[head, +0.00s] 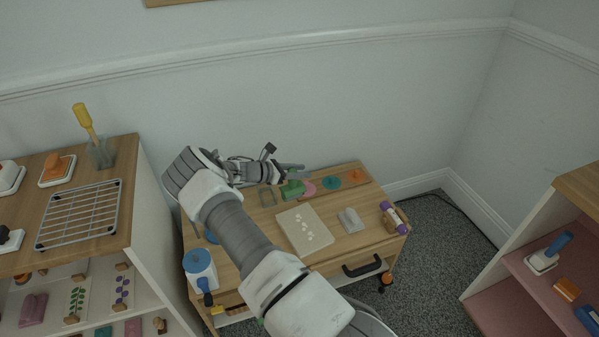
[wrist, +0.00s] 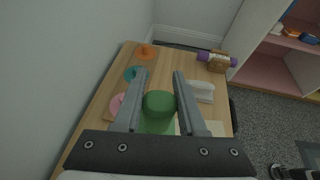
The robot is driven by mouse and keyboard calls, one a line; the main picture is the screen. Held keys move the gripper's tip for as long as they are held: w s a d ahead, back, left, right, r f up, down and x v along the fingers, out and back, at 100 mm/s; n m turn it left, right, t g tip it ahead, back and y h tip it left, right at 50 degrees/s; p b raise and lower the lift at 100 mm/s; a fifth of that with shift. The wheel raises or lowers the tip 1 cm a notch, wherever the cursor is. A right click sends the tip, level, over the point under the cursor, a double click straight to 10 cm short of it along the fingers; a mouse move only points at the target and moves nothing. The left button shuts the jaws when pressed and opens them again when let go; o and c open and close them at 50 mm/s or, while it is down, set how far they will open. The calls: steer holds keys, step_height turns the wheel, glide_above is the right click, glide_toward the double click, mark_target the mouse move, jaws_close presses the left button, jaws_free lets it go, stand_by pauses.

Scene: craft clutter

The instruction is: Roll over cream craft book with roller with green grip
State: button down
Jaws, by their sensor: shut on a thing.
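The cream craft book (head: 303,239) lies flat on the wooden cart top, with small pale shapes on its cover. An edge of it shows at the lower right in the wrist view (wrist: 214,128). My gripper (head: 297,169) is over the back part of the cart, behind the book. In the wrist view its two fingers (wrist: 162,88) are on either side of a green rounded grip (wrist: 160,104), which they hold. The green part also shows below the gripper in the head view (head: 292,189). The roller's lower part is hidden, so I cannot tell whether it touches anything.
A strip with pink, teal (head: 331,182) and orange (head: 360,175) knobbed pieces lies at the cart's back edge. A grey-white block (head: 350,220) stands right of the book, and a purple-ended roller (head: 388,206) farther right. A blue-and-white container (head: 200,264) is at front left.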

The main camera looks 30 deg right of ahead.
mark_target(300, 185)
steer(key=shift+f+b, duration=2.25)
steer(key=shift+f, duration=0.45)
steer(key=c, duration=1.2)
jaws_free()
jaws_close()
steer(key=shift+f+b, duration=0.45)
